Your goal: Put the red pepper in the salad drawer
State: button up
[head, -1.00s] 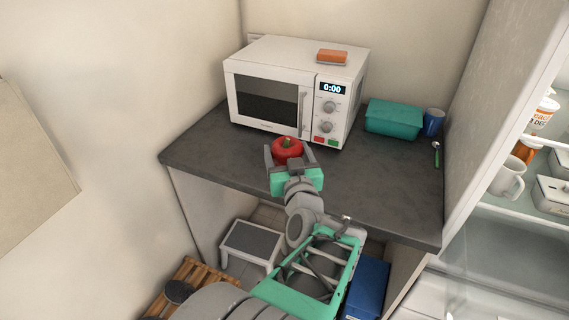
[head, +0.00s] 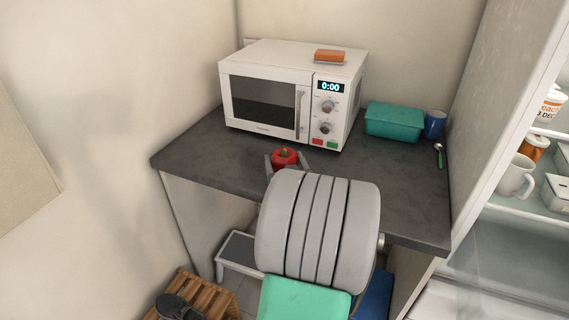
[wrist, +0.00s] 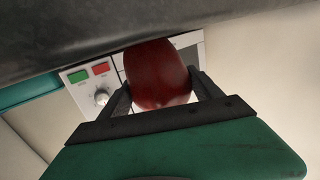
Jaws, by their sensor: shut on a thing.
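The red pepper (head: 284,158) is between the fingers of my gripper (head: 286,163), in front of the microwave. In the wrist view the pepper (wrist: 157,75) sits upright in the picture between the two dark fingers, and my gripper (wrist: 160,95) is shut on it. My grey arm link hides most of the gripper in the head view. A clear, glassy front (head: 497,250) shows low in the open fridge at the right. It may be the salad drawer; I cannot tell whether it is open.
The dark counter (head: 205,150) carries the microwave (head: 265,95) with an orange block (head: 329,55) on top, a teal box (head: 394,122), a blue cup (head: 435,124) and a spoon (head: 439,155). Fridge shelves hold a mug (head: 515,177). A step stool (head: 240,250) and wooden crate (head: 210,290) stand below.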

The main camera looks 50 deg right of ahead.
jog(key=shift+f, duration=0.15)
jog(key=o, duration=1.4)
jog(key=shift+o, duration=0.2)
